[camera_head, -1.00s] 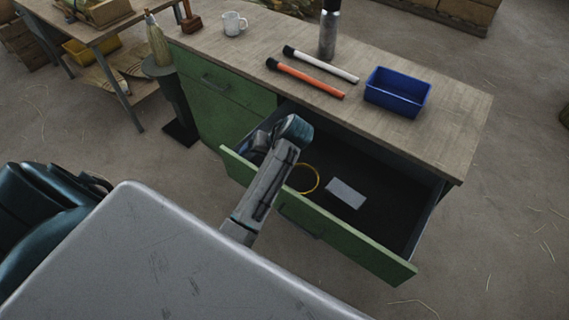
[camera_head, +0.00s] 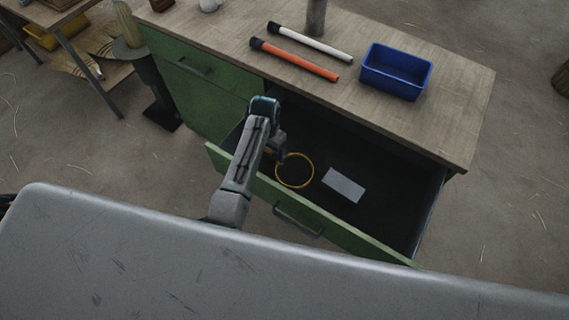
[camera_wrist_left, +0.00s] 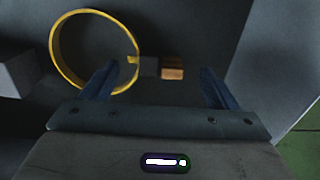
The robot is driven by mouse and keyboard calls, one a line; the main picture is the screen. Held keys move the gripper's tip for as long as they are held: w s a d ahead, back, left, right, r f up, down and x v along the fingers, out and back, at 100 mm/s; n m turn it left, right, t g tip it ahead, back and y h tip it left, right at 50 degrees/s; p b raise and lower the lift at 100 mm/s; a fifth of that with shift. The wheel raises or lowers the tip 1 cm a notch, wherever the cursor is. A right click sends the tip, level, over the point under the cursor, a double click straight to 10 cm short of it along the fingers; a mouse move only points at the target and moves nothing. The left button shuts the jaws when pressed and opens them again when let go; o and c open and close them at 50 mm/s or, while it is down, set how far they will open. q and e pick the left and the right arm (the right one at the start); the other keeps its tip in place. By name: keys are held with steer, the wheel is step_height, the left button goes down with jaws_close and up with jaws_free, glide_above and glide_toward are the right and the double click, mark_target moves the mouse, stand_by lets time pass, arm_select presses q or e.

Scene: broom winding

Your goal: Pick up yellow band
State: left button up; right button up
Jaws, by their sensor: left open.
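The yellow band (camera_head: 312,172) is a thin round ring lying in the open green drawer, right beside my left gripper (camera_head: 279,151). In the left wrist view the yellow band (camera_wrist_left: 55,42) shows at the upper left. My left gripper (camera_wrist_left: 157,80) is open there, with two blue fingers apart and nothing held. The left finger overlaps the lower right part of the ring in the picture; I cannot tell if they touch. My arm hides part of the drawer's left end. My right gripper is not in view.
A white card (camera_head: 344,186) lies in the drawer right of the band. A small wooden-ended item (camera_wrist_left: 171,68) shows between the fingers. The drawer front (camera_head: 340,231) and walls surround this space. Above, the worktop holds a blue bin (camera_head: 396,72), an orange stick (camera_head: 300,60) and a white stick.

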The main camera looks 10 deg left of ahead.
mark_target(271, 154)
arm_select(q)
steer(key=f, duration=0.2)
steer(key=w+f+p, duration=0.1)
steer(key=f, duration=0.1)
steer(key=shift+w+d+f, duration=0.1)
steer(key=shift+w+d, duration=0.05)
steer(key=shift+w, duration=0.05)
steer(key=shift+f, duration=0.75)
steer(key=shift+c, duration=0.2)
steer(key=c, duration=1)
steer(key=shift+c, duration=0.2)
